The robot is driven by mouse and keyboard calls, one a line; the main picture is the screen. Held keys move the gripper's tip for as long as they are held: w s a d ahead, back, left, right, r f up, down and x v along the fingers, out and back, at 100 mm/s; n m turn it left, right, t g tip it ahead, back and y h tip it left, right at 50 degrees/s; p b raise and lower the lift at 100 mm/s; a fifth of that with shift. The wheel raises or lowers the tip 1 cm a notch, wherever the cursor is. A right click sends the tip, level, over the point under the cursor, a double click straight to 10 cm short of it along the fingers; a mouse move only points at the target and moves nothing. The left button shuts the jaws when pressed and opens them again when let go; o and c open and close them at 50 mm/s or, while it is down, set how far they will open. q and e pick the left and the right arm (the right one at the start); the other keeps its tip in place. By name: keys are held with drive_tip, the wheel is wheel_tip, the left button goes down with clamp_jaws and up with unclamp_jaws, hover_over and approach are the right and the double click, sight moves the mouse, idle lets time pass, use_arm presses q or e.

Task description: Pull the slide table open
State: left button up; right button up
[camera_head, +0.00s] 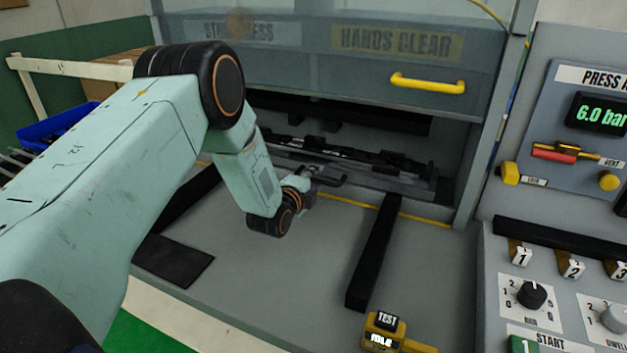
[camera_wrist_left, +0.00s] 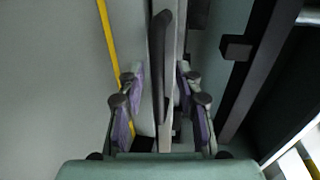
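The slide table (camera_head: 407,187) is a long grey-and-black assembly low inside the press opening, behind the yellow line. A dark bar handle (camera_head: 332,182) shows at its front, partly hidden by my gripper. In the left wrist view the black handle (camera_wrist_left: 160,50) runs nearly upright in the picture, beside a grey edge. My left gripper (camera_head: 313,174) is at the handle. In the wrist view its purple-padded fingers (camera_wrist_left: 162,95) are spread on either side of the handle line, with visible gaps. Whether a finger touches it cannot be told. My right gripper is not in view.
Two black rails (camera_head: 374,252) lie on the grey deck in front of the opening. A raised guard with a yellow handle (camera_head: 428,83) hangs above. A control panel (camera_head: 562,130) stands at the right, and a yellow TEST block (camera_head: 385,330) sits at the front. The deck between the rails is clear.

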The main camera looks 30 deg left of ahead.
use_arm(q)
drive_tip(key=shift+w+f, duration=0.15)
drive_tip(key=shift+c, duration=0.8)
drive_tip(key=shift+s+a, duration=0.2)
drive_tip(key=c, duration=0.5)
drive_tip(key=shift+d, duration=0.1)
clamp_jaws()
drive_tip(key=shift+w, duration=0.1)
